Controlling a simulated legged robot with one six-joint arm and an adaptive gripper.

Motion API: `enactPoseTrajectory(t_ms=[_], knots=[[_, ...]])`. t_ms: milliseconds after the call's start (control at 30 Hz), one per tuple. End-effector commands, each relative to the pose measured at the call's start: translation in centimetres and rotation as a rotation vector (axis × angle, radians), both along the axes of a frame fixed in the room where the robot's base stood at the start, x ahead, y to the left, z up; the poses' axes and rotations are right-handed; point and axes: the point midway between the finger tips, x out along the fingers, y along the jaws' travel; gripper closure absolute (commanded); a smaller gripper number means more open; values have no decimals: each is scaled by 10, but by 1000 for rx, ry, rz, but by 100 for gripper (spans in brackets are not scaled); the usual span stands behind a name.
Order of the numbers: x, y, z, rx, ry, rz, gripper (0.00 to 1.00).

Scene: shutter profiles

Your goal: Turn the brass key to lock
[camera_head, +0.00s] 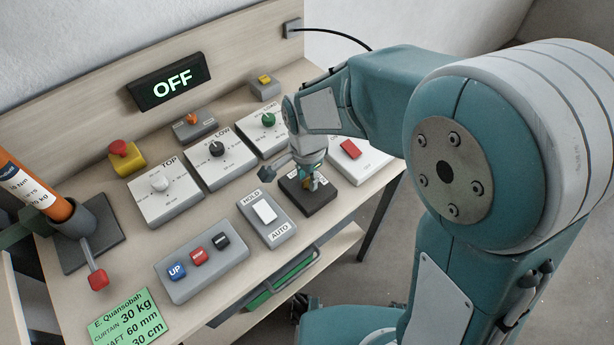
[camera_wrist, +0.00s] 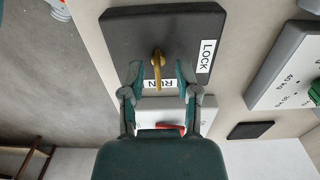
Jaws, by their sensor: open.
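The brass key (camera_wrist: 157,62) stands in the dark key plate (camera_wrist: 125,38), which has a LOCK label (camera_wrist: 206,56) and a RUN label (camera_wrist: 160,84). The key's flat handle lies in line with the RUN label, not the LOCK label. My gripper (camera_wrist: 158,72) is open, with one finger on each side of the key and a visible gap on both sides. In the head view my gripper (camera_head: 304,170) is over the key plate (camera_head: 308,200), and the key is mostly hidden there.
The display (camera_head: 170,83) reads OFF. The HOLD/AUTO rocker switch (camera_head: 264,212) is just left of the key plate, and a box with a red rocker (camera_head: 350,149) is just right. Dial boxes (camera_head: 166,190) stand behind. A button box (camera_head: 200,267) sits nearer the front edge.

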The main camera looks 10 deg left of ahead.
Motion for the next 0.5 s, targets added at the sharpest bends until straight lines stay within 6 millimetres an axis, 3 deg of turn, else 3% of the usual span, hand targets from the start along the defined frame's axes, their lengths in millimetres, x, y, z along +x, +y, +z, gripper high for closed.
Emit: enactPoseTrajectory(t_ms=[300, 333, 400, 433, 500], knots=[[0, -1, -5, 1, -1, 0, 59], [0, -1, -5, 1, -1, 0, 63], [0, -1, -5, 1, -1, 0, 94], [0, -1, -5, 1, -1, 0, 100], [0, 0, -5, 1, -1, 0, 100]])
